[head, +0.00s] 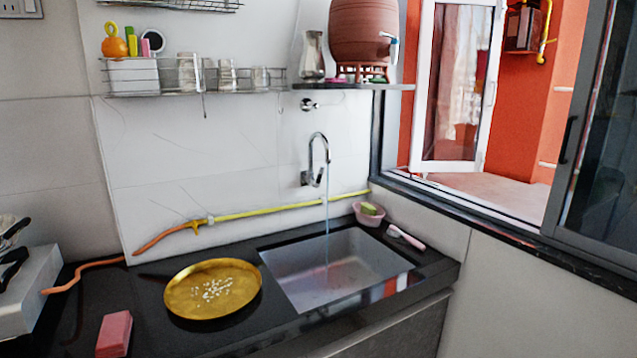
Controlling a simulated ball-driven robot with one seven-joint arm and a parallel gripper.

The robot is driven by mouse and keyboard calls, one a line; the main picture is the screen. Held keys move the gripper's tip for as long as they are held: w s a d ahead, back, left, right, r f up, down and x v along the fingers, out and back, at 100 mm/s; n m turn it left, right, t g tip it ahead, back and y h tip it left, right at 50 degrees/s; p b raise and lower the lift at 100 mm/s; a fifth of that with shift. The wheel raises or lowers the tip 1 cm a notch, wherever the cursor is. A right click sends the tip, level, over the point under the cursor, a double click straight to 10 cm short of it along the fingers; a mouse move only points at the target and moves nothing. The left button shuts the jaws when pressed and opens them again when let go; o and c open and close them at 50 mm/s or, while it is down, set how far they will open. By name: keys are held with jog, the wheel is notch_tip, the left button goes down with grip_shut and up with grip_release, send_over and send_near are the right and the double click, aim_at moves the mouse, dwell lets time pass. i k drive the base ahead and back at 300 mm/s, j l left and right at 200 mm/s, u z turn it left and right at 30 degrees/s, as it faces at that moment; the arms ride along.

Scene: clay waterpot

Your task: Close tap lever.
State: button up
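A chrome wall tap (319,160) with a tall curved spout is fixed to the white wall behind the sink. A thin stream of water (327,225) falls from its spout into the grey sink basin (340,265). The tap's lever (305,178) appears to be the small part at the left of the tap body, but it is too small to tell its exact position. My gripper is not in the head view.
A brass plate (213,289) with white bits lies left of the sink. A pink bowl (369,213) and a brush (406,237) stand behind its right corner. A yellow hose (265,210) runs along the wall below the tap. A clay pot (362,35) sits on the shelf above.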

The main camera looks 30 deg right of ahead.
aim_at(316, 183)
jog(key=i+j+z, duration=0.1)
jog(key=j, duration=0.2)
jog(key=i+j, duration=0.15)
jog(key=j, duration=0.2)
jog(key=i+j+z, duration=0.15)
jog(key=i+z, duration=0.15)
jog(key=i, duration=0.2)
jog(key=i+j+z, duration=0.3)
jog(key=i, duration=0.15)
